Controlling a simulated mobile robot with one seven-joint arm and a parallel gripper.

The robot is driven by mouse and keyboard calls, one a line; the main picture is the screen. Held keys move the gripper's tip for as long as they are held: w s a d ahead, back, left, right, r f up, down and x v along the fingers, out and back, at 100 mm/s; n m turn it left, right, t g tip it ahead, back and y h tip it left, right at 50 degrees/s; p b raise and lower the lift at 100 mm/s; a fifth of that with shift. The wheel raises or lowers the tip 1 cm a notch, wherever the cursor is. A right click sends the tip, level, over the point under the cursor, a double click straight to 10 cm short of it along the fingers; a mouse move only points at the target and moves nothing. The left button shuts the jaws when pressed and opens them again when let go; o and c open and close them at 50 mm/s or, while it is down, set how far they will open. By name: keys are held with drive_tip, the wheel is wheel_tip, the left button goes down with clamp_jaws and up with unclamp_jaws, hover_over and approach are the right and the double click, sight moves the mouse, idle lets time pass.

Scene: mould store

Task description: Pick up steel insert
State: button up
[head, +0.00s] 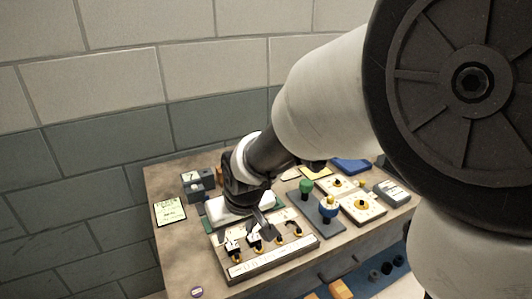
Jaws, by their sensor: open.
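My gripper (262,222) reaches down over the back part of a wooden rack (275,262) with a pale label strip along its front. It is open. Several small dark pieces with yellow parts stand in a row on the rack, some with pale faces, such as one at the left end (234,246). My gripper is close to the pieces in the left and middle part of the row. I cannot tell which piece is the steel insert, or whether the fingers touch any. My wrist and arm hide part of the bench behind the rack.
A green-topped post (305,186) and a blue and white round piece (328,208) stand right of the rack. Pale plates with yellow knobs (362,204) and a grey box (392,193) lie farther right.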

sight(232, 245)
drive_tip(key=b+x, duration=0.1)
drive_tip(key=x, duration=0.7)
drive_tip(key=shift+f, duration=0.1)
drive_tip(key=shift+a, duration=0.1)
clamp_jaws()
